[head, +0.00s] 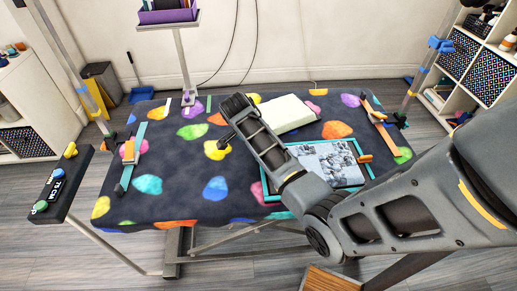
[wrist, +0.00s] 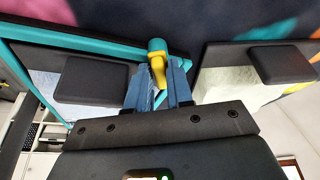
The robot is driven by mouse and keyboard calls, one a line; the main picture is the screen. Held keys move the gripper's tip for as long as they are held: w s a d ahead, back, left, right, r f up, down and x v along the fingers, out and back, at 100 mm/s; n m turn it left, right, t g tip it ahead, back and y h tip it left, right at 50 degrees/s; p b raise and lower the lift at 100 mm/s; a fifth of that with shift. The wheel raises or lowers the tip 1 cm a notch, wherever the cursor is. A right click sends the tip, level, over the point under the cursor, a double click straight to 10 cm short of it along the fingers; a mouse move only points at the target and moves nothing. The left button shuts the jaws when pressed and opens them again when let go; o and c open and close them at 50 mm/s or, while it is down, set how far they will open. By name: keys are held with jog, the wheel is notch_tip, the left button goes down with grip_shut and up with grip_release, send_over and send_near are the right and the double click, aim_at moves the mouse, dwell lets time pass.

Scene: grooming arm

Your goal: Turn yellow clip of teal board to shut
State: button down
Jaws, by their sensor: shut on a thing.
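The teal board (head: 322,142) lies on the table, with a grey picture inside its teal frame. My arm crosses over its left part in the head view. In the wrist view its teal rim (wrist: 85,42) runs to a corner by my gripper. The yellow clip (wrist: 157,70) hangs from a rounded teal end at that corner. My gripper (wrist: 160,82) has its blue fingers on both sides of the yellow clip and is shut on it. The clip's lower part is hidden between the fingers. In the head view I cannot make out the fingers or this clip.
An orange clip (head: 364,159) sits at the board's right edge. A pale block (head: 284,114) lies behind the board. Strips with orange clips lie at the table's left (head: 132,160) and right (head: 378,120). The spotted table cover (head: 165,165) is mostly clear left of my arm.

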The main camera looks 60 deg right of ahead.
jog(key=shift+w, duration=0.1)
jog(key=shift+m+g, duration=0.4)
jog(key=shift+m, duration=1)
jog(key=shift+y, duration=0.3)
jog(key=shift+m+g+y, duration=0.3)
jog(key=shift+m, duration=0.9)
jog(key=c, duration=1.1)
grip_release()
jog(key=shift+o, duration=0.2)
jog(key=v, duration=0.8)
jog(key=shift+o, duration=0.4)
jog(key=o, duration=0.5)
